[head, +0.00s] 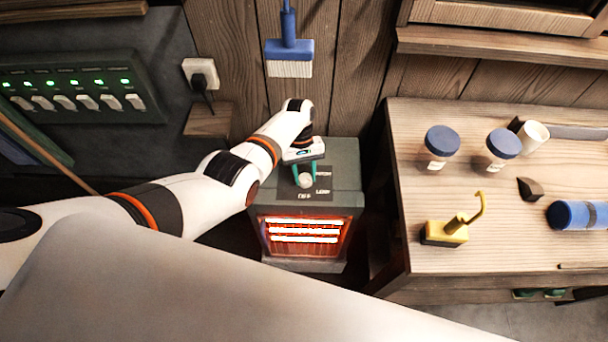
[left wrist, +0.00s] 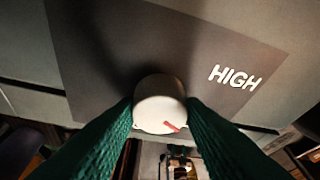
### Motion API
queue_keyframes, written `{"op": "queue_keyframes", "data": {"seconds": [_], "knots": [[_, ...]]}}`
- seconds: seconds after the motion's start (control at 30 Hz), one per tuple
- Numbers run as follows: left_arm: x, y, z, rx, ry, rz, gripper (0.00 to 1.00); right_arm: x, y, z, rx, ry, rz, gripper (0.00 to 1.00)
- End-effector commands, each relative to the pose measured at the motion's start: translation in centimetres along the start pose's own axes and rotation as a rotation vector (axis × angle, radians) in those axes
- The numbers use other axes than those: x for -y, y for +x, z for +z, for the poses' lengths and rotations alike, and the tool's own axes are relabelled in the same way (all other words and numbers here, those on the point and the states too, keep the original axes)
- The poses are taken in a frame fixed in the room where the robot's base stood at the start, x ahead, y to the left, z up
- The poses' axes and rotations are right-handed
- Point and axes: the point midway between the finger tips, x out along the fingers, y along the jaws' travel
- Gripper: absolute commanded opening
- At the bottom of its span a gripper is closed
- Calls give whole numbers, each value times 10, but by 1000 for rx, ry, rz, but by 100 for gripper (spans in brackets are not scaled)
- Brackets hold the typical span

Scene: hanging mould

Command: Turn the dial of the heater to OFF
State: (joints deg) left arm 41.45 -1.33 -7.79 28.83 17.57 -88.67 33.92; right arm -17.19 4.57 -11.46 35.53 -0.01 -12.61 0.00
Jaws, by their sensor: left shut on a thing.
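The heater (head: 346,181) is a dark grey-green box below the wall, with bars glowing orange in its front. Its white round dial (head: 305,181) sits on the top, near printed OFF and LOW labels. My left gripper (head: 304,177) reaches down to it, its teal fingers closed on either side of the dial. In the left wrist view the dial (left wrist: 160,100) is between the two fingers (left wrist: 160,118). A red mark on the dial points to the lower right of that view, and the word HIGH shows at upper right. My right gripper is not in view.
A wooden workbench (head: 480,250) stands right of the heater with blue-lidded jars (head: 440,146), a yellow hooked object (head: 450,230) and a blue cylinder (head: 580,216). A blue brush (head: 289,55) hangs above. A switch panel (head: 80,90) and a plugged socket (head: 200,75) are at left.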

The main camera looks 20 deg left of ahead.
Motion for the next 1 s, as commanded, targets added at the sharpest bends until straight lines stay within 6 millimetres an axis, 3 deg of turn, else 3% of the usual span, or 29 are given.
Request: {"op": "queue_keyframes", "data": {"seconds": [0.47, 1.0], "knots": [[3, 2, -1, 0, 419, 175, 14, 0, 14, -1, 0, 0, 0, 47], [5, 2, -3, -3, 836, 347, 14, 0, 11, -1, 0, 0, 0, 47]]}}
